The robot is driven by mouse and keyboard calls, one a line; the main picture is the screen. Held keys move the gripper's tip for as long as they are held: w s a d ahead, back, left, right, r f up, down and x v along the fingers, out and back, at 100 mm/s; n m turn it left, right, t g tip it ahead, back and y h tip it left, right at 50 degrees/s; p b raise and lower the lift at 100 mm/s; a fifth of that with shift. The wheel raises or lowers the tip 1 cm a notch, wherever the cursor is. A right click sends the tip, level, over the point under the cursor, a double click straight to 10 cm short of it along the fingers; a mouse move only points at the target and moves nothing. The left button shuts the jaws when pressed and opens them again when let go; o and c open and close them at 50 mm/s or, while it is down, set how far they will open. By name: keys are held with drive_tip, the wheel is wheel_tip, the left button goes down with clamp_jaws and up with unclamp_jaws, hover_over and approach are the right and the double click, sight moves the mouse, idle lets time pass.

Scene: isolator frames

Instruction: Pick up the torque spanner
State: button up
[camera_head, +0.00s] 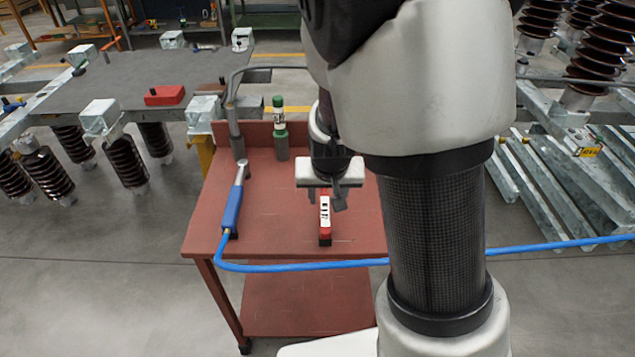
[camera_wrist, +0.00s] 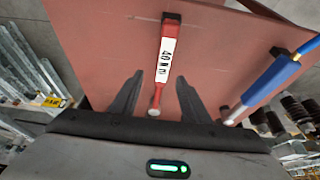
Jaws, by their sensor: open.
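The torque spanner, a slim red tool with a white label of black print, lies on the red-brown table (camera_head: 275,215). It shows in the head view (camera_head: 325,222), just below and in front of my gripper (camera_head: 327,201). In the wrist view the spanner (camera_wrist: 165,62) runs away from me, and its narrow near end appears between my two dark fingers (camera_wrist: 158,84). My gripper is open and empty, its fingers pointing down to either side of the tool. Its height above the spanner is hard to judge. My arm hides the table's right part.
A blue-handled tool (camera_head: 233,203) with a blue hose (camera_head: 300,267) lies left of the spanner; the hose runs along the table's front edge. A green-and-white bottle (camera_head: 279,115) stands on a grey cylinder at the back. The tabletop between the blue tool and spanner is clear.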

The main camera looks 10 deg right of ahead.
sight(325, 203)
drive_tip(key=b+x, duration=0.1)
drive_tip(key=x, duration=0.3)
drive_tip(key=b+x, duration=0.1)
drive_tip(key=shift+w+f+b, duration=0.3)
drive_tip(key=shift+w, duration=0.1)
drive_tip(key=shift+a+r, duration=0.1)
clamp_jaws()
